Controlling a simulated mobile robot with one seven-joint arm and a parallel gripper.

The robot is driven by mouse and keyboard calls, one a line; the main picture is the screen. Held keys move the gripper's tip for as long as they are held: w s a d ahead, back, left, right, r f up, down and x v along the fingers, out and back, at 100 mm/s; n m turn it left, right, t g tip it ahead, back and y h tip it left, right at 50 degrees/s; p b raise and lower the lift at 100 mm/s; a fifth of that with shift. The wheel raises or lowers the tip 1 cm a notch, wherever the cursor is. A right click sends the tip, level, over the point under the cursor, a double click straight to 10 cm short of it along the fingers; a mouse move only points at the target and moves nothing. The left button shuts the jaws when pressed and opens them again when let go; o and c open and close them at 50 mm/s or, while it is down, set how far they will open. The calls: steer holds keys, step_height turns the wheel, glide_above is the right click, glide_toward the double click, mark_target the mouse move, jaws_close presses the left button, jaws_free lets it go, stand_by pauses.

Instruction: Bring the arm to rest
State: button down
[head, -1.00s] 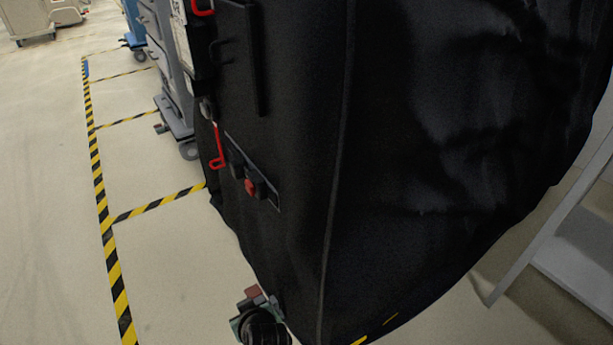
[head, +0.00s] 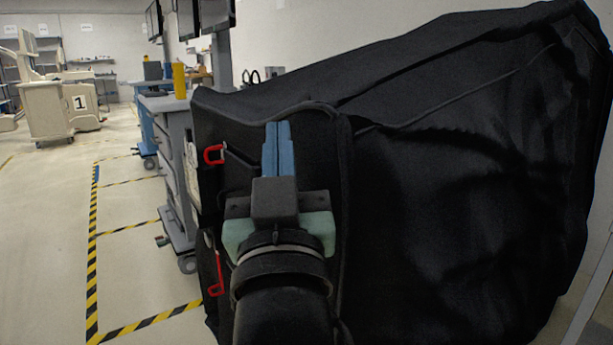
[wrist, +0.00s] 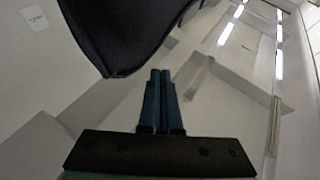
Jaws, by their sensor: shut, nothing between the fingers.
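My gripper (head: 279,148) is raised in the middle of the head view, in front of the black covered cart (head: 455,190). Its two blue fingers are together, pointing up and away, with nothing between them. In the wrist view my gripper (wrist: 160,75) also shows its fingers side by side and empty. The edge of the black cover (wrist: 120,35) hangs at the top of that view, close to the fingertips; I cannot tell whether they touch it.
Red handles (head: 214,154) show on the covered cart's left end. A grey cart (head: 178,150) stands just left of it. Yellow-black floor tape (head: 92,250) marks bays, and the floor at left is clear. A cart marked 1 (head: 46,112) stands far left.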

steer(key=s+d+r+m+t+h+p, duration=0.2)
steer(key=s+d+r+t+p, duration=0.15)
steer(key=s+r, duration=1)
step_height(320, 180, up, 37)
steer(key=w+p, duration=0.1)
steer(key=p, duration=3.4)
steer(key=shift+w+a+t+p, duration=0.3)
steer(key=shift+w+a+t, duration=0.05)
steer(key=shift+a, duration=0.05)
